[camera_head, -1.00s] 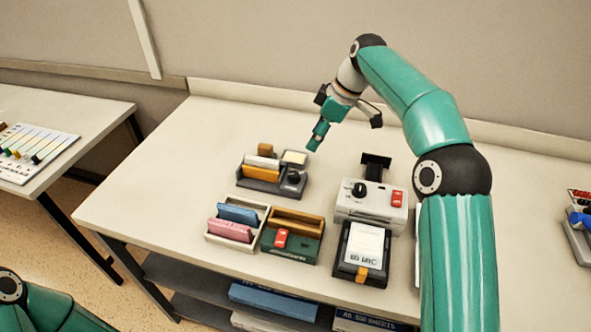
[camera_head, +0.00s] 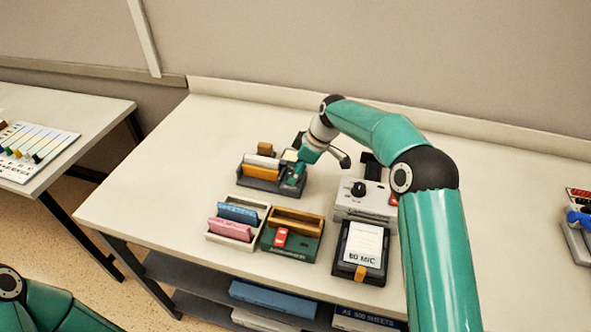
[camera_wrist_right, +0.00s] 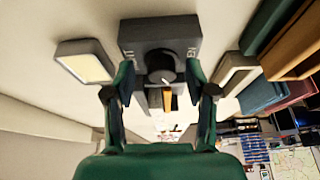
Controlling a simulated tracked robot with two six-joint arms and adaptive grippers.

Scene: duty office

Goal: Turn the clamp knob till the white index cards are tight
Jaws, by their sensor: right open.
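The dark grey card clamp (camera_head: 258,186) stands on the table, with white index cards (camera_head: 262,162) upright between a tan block behind and an orange-brown plate in front. Its black round knob (camera_wrist_right: 160,62) shows in the right wrist view, on the dark block with light lettering. My right gripper (camera_head: 297,174) is down at the knob end of the clamp and hides the knob in the head view. In the wrist view its fingers (camera_wrist_right: 160,78) are open, one on each side of the knob, with gaps visible. Whether the cards are tight cannot be told. My left gripper is out of view.
A pale-topped pad (camera_wrist_right: 85,66) lies beside the knob block. In front are a cream tray (camera_head: 211,240) with blue and pink cards and a green box (camera_head: 292,252). A grey device (camera_head: 372,208) and a dark label unit (camera_head: 345,268) stand right. The table behind is clear.

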